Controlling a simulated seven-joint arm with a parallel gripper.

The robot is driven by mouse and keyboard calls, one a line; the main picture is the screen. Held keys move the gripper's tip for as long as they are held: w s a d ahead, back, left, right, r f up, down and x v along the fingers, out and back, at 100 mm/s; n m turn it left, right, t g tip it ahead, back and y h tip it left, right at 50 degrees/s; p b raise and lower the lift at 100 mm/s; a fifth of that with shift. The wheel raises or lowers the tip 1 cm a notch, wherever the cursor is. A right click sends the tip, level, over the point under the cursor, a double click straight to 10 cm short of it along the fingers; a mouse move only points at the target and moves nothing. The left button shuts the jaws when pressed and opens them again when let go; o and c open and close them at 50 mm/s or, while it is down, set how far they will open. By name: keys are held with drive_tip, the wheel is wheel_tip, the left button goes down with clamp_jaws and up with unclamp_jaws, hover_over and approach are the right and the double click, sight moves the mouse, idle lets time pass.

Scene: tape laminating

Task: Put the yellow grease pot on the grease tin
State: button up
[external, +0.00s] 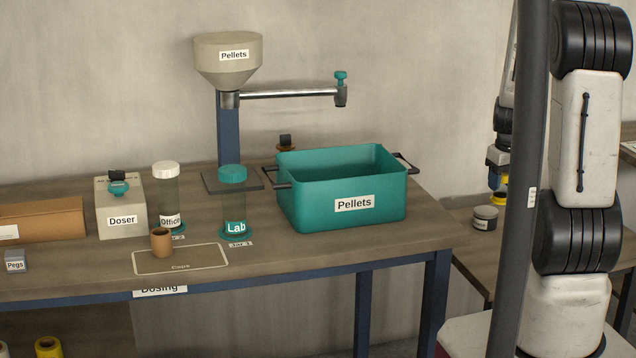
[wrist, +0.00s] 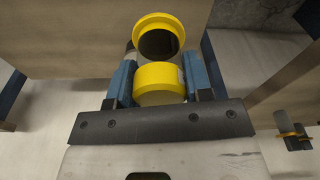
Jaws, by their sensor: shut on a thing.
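My gripper (external: 494,182) is at the right of the external view, partly hidden by a dark upright post. It points down, with yellow showing at its fingertips. In the wrist view my gripper (wrist: 160,82) is shut on the yellow grease pot (wrist: 160,76). A yellow rim around a dark opening shows just beyond the held part; whether it belongs to the same pot I cannot tell. The grease tin (external: 485,218), small, grey and labelled, stands on the right-hand table, below and slightly left of the gripper. I cannot tell whether pot and tin touch.
The main table holds a teal Pellets crate (external: 300,205), a Pellets hopper (external: 228,60), two jars, a Doser box (external: 121,215) and a brown cup (external: 161,242). The small right-hand table (external: 462,237) has bare room left of the tin. A gap separates the tables.

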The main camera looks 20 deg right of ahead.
sight(500, 195)
drive_tip(key=shift+f, duration=2.2)
drive_tip(key=shift+w, duration=0.1)
drive_tip(key=w+d, duration=0.1)
drive_tip(key=w, duration=0.3)
drive_tip(key=w+d+f, duration=0.1)
drive_tip(key=w+d, duration=0.1)
drive_tip(key=w, duration=0.3)
drive_tip(key=w+d, duration=0.1)
drive_tip(key=w, duration=0.4)
drive_tip(key=shift+w+d+f, duration=0.1)
drive_tip(key=shift+d+f, duration=0.1)
drive_tip(key=shift+w, duration=0.1)
drive_tip(key=shift+w+d, duration=0.1)
drive_tip(key=shift+w, duration=0.1)
drive_tip(key=shift+w+f, duration=0.15)
drive_tip(key=shift+f, duration=1.65)
drive_tip(key=shift+f, duration=0.1)
